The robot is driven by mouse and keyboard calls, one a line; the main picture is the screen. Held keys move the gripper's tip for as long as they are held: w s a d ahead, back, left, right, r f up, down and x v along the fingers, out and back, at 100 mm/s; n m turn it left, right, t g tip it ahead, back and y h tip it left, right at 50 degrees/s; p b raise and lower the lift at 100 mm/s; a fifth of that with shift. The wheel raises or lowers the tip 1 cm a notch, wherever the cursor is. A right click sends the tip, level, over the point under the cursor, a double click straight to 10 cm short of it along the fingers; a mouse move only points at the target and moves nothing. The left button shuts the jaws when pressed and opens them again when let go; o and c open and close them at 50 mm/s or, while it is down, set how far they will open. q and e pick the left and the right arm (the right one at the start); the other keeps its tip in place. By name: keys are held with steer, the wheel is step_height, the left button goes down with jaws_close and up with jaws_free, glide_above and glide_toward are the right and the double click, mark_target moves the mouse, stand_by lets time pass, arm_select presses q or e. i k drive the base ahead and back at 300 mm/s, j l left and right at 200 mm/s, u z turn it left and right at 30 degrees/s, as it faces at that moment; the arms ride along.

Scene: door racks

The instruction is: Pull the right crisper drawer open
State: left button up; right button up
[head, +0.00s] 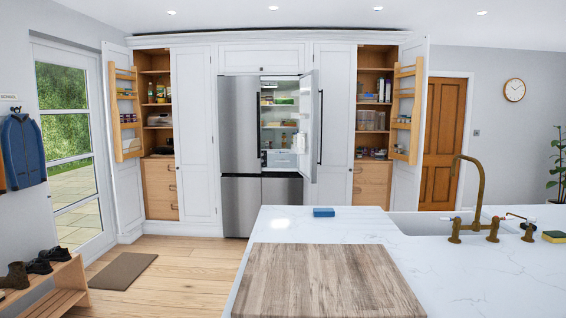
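The steel fridge (238,130) stands across the room, between tall white cupboards. Its upper right door (312,110) is swung open, showing lit shelves with small items (283,101) on them. A pale crisper drawer (281,160) shows low in the opened compartment; it is too small to tell details of its front. The upper left door and the lower doors are shut. Neither of my grippers shows in the head view.
An island with a marble top (455,270) and a wooden board (325,279) fills the foreground, with a blue sponge (323,212) and brass tap (477,205). Wooden floor (190,270) is clear at left, apart from a mat (124,271) and shoe bench (62,290).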

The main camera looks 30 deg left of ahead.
mark_target(292, 164)
steer(key=j+u, duration=0.3)
steer(key=u, duration=0.15)
steer(key=i+j+u, duration=0.25)
steer(key=j+u, duration=0.2)
steer(key=j, duration=0.15)
steer(key=i+j+u, duration=0.3)
steer(key=j+u, duration=0.15)
steer(key=i+j+u, duration=0.45)
steer(key=i+j, duration=0.25)
steer(key=i, duration=0.2)
steer(key=i+j+z, duration=0.1)
steer(key=i+j, duration=0.15)
steer(key=i, duration=0.2)
steer(key=i+l+z, duration=0.15)
steer(key=i+z, duration=0.25)
steer(key=i, duration=0.5)
steer(key=i+j+z, duration=0.1)
steer(key=i+z, duration=0.25)
steer(key=i, duration=2.85)
